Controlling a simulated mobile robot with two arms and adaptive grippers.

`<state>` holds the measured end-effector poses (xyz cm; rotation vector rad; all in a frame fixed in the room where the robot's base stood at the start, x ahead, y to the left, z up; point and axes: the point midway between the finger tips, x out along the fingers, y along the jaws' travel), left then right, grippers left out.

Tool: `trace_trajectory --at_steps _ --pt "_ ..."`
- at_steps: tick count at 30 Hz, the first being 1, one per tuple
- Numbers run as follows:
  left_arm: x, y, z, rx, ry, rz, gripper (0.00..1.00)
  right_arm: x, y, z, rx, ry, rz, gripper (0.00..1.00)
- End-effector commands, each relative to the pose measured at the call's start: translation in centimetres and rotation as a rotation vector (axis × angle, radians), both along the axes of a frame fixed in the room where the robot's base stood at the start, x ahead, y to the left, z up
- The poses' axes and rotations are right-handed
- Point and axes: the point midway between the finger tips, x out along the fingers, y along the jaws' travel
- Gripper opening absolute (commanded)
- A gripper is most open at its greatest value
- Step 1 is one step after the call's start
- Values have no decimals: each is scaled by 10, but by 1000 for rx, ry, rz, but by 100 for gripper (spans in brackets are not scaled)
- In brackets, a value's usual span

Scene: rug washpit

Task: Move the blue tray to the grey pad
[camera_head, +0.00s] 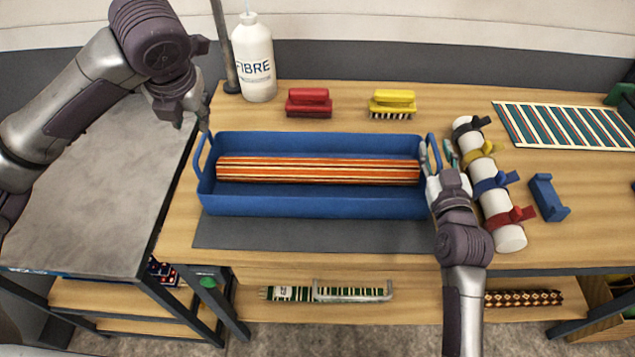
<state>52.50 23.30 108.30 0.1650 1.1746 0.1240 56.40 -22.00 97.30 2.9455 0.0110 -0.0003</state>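The blue tray (310,206) lies in the middle of the wooden table, with a handle at each end and a rolled orange-striped rug (318,170) inside. The grey pad (310,236) shows along the tray's front side; I cannot tell how far it runs beneath the tray. My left gripper (192,122) is open and empty, just above and left of the tray's left handle (199,160). My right gripper (437,158) is at the right handle, its fingers apart on either side of it; contact cannot be made out.
A white bottle (254,62), red brush (309,102) and yellow brush (392,104) stand behind the tray. A white roll with coloured clamps (495,190), a blue block (548,196) and a striped rug (563,126) lie right. A grey-topped table (85,190) stands left.

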Motion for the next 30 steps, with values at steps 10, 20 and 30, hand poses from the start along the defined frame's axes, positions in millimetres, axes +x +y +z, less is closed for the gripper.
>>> trace_trajectory --at_steps 10,20,30 --pt "0 0 0 -1 0 0 36 -71 -1 -2 -2 5 0 37" --pt "0 0 0 -1 0 0 36 -111 -1 0 1 1 1 37" --pt "0 0 0 -1 0 0 36 -113 -1 0 0 0 0 37"
